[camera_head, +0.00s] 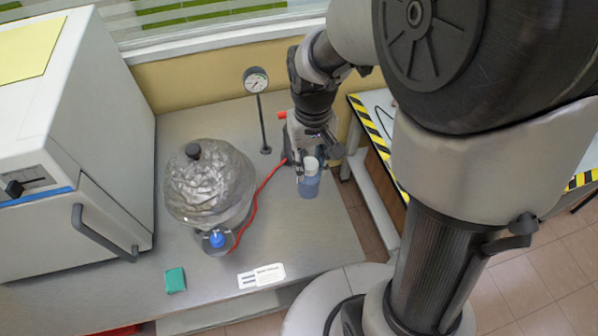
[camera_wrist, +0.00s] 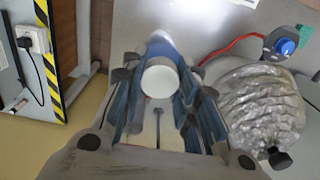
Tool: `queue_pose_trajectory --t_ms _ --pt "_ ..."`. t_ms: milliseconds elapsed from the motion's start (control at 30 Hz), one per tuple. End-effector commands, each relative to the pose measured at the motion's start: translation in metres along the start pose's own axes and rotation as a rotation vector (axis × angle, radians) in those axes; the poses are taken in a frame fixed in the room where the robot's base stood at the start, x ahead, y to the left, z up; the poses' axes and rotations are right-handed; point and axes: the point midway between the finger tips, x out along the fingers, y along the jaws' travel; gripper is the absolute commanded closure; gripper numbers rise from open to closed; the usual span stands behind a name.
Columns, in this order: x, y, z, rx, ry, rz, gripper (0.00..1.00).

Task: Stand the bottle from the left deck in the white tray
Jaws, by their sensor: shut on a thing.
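A blue bottle with a white cap (camera_head: 309,187) is held upright or nearly so in my gripper (camera_head: 317,160), near the right edge of the grey bench. I cannot tell whether its base touches the bench. In the wrist view the round white cap (camera_wrist: 160,79) faces the camera between the two fingers of my gripper (camera_wrist: 163,88), with the blue body beyond it. My gripper is shut on the bottle. I see no white tray in either view.
A foil-covered round vessel (camera_head: 208,185) stands left of the bottle on the bench (camera_head: 310,240). A blue-capped part (camera_head: 217,239), red hose (camera_head: 259,195), gauge on a stand (camera_head: 256,82) and green block (camera_head: 175,280) are nearby. A hazard-taped table (camera_head: 372,125) stands right, across a gap.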

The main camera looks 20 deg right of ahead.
Motion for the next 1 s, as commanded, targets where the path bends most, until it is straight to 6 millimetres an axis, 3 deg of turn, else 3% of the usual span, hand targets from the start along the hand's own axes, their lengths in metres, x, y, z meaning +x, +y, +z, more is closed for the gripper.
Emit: queue_pose_trajectory --t_ms 100,400,700,1000 --pt "0.038 0.000 0.002 0.000 -0.008 0.000 1.00" --pt "0.112 0.000 0.001 0.000 -0.004 0.000 1.00" --pt "0.137 0.000 0.000 0.000 -0.001 0.000 1.00" --pt "0.174 0.000 0.000 0.000 -0.001 0.000 1.00"
